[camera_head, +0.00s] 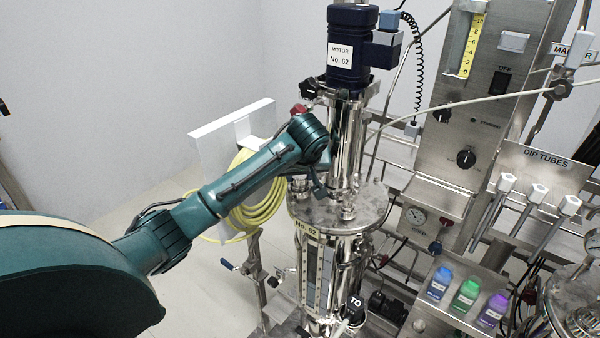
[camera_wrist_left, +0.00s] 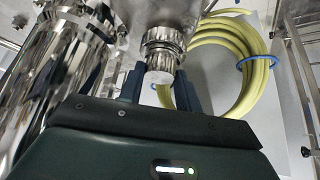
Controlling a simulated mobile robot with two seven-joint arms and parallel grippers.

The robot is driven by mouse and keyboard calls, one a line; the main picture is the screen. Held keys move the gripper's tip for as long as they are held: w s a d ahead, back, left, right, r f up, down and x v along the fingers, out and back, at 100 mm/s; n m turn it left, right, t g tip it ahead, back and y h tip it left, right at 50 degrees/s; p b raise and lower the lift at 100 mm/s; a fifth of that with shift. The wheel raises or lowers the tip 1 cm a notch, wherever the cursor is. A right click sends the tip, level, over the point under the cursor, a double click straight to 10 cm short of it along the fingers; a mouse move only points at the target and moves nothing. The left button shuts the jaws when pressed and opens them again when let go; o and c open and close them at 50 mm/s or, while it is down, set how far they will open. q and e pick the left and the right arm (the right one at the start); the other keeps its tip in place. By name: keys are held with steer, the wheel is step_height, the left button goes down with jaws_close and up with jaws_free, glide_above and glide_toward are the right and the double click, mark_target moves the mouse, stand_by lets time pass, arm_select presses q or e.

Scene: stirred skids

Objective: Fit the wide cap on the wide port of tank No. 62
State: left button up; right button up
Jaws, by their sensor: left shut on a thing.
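Tank No. 62 (camera_head: 308,228) stands upright in the middle of the head view, with a steel lid (camera_head: 362,216) and a tall motor (camera_head: 347,60) labelled No. 62 above it. My left gripper (camera_wrist_left: 160,88) reaches in from the left over the lid. In the left wrist view its dark fingers are shut on a steel, ribbed cap (camera_wrist_left: 160,73). The cap lines up with a round steel fitting on the lid, which looks like the wide port (camera_wrist_left: 163,38). I cannot tell whether it is fully seated. In the head view my wrist mostly hides this spot. My right gripper is not in view.
The steel motor column (camera_wrist_left: 62,60) rises close beside my left gripper. A coiled yellow hose (camera_head: 262,205) hangs on a white panel behind the arm. To the right are a control panel (camera_head: 465,110), dip tubes (camera_head: 538,192) and coloured bottles (camera_head: 466,295).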

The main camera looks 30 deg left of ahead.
arm_select(q)
steer(key=shift+f, duration=0.1)
stand_by(0.6)
steer(key=o, duration=1.5)
steer(key=shift+c, duration=0.2)
steer(key=shift+r, duration=4)
